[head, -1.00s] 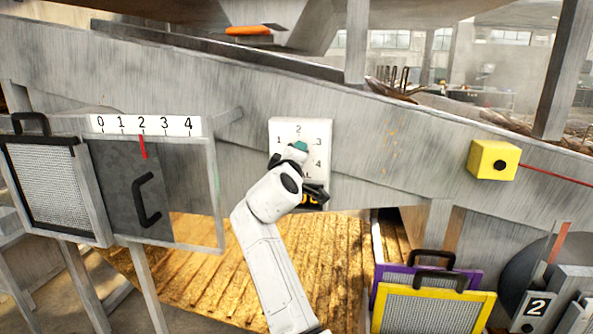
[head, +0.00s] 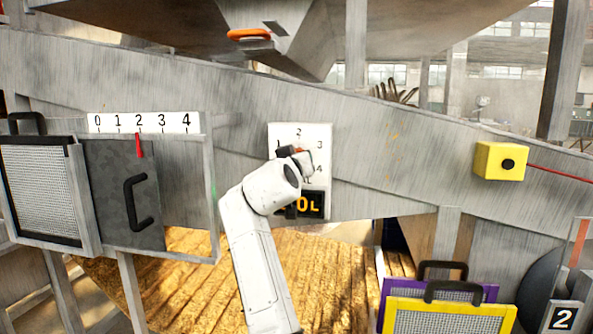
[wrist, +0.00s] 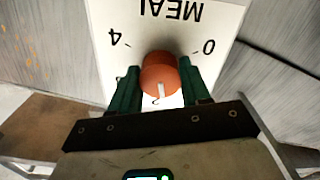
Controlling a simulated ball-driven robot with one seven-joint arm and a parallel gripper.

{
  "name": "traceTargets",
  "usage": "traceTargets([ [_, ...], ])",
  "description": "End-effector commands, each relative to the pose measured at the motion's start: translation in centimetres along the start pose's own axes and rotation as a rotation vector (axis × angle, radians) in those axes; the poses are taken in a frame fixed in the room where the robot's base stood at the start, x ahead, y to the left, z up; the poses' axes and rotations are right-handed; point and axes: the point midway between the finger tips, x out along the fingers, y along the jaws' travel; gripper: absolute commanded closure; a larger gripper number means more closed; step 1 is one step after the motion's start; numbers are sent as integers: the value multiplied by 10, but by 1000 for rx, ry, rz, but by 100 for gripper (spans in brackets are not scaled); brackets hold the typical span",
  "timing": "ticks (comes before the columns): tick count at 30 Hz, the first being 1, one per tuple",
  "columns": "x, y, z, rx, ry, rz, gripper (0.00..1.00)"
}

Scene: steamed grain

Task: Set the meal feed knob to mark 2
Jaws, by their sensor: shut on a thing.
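The meal feed knob (wrist: 159,72) is round and orange-red, on a white dial plate (head: 318,136) marked MEAL with numbers around it. The wrist view shows this plate upside down, with 4 at upper left and 0 at upper right. The knob's white pointer line points down there, toward a partly hidden figure that looks like 2. My gripper (wrist: 158,82) has its green fingers on both sides of the knob and is shut on it. In the head view my gripper (head: 296,155) covers much of the dial; a bit of red shows at its tip.
A dark display (head: 313,204) below the dial is partly behind my arm. At left, a sliding gate (head: 105,165) has a red pointer near 2 on its 0-4 scale (head: 165,118). A yellow box (head: 497,161) with a red cord and framed screens (head: 450,318) are at right.

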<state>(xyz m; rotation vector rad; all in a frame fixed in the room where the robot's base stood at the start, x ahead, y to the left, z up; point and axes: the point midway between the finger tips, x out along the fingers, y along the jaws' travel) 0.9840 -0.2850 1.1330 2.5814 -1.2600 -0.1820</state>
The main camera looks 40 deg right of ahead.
Motion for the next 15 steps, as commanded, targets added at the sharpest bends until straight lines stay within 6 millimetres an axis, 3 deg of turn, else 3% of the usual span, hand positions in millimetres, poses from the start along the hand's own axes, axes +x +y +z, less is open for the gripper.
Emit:
traceTargets([
  [1,2,-1,7,33,-10,1,84],
  [15,2,-1,7,215,-13,2,84],
])
